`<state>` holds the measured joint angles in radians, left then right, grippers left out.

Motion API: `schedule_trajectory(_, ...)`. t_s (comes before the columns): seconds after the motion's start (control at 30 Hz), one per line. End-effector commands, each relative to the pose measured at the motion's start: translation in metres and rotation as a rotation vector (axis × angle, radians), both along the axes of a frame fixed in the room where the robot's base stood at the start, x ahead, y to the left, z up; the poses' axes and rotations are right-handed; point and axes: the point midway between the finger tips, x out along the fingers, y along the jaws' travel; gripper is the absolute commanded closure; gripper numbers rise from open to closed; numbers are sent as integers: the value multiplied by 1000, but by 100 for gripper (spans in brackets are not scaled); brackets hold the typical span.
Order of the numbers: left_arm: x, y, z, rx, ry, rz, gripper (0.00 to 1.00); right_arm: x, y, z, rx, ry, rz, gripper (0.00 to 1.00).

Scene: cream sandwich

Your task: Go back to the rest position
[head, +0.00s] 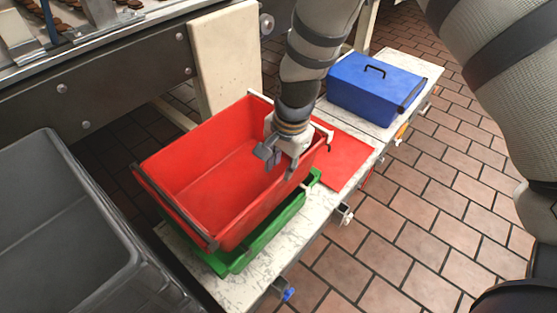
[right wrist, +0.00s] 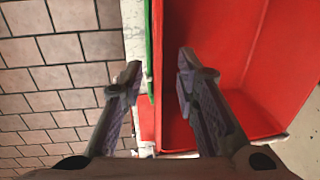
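My right gripper (head: 280,167) is at the right end of an empty red crate (head: 205,165), by its near long wall. In the right wrist view the fingers (right wrist: 157,85) are spread apart. One finger is over the inside of the crate (right wrist: 215,35) and the other is outside the wall, with the wall's rim between them. Neither finger visibly presses on the wall. My left gripper does not show in either view.
The red crate sits on a green tray (head: 232,262) on a marble-topped bench (head: 240,288). A flat red panel (head: 345,158) and a blue box with a handle (head: 365,90) lie farther along. A grey bin (head: 75,230) stands at left. The tiled floor (head: 400,235) at right is clear.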

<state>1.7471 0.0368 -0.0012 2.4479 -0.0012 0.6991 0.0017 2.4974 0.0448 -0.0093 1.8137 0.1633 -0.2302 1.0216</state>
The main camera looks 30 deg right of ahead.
Motion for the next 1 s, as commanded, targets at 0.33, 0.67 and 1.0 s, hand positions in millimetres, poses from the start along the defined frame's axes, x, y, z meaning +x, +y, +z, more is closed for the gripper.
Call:
schedule_trajectory(0.33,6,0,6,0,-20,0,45,-56,-4,-43,-43,61,170,72)
schedule_trajectory(0.67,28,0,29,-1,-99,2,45,-319,-3,-105,-37,256,986,72)
schedule_trajectory(1.0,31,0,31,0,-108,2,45,-378,1,-95,10,276,1195,72)
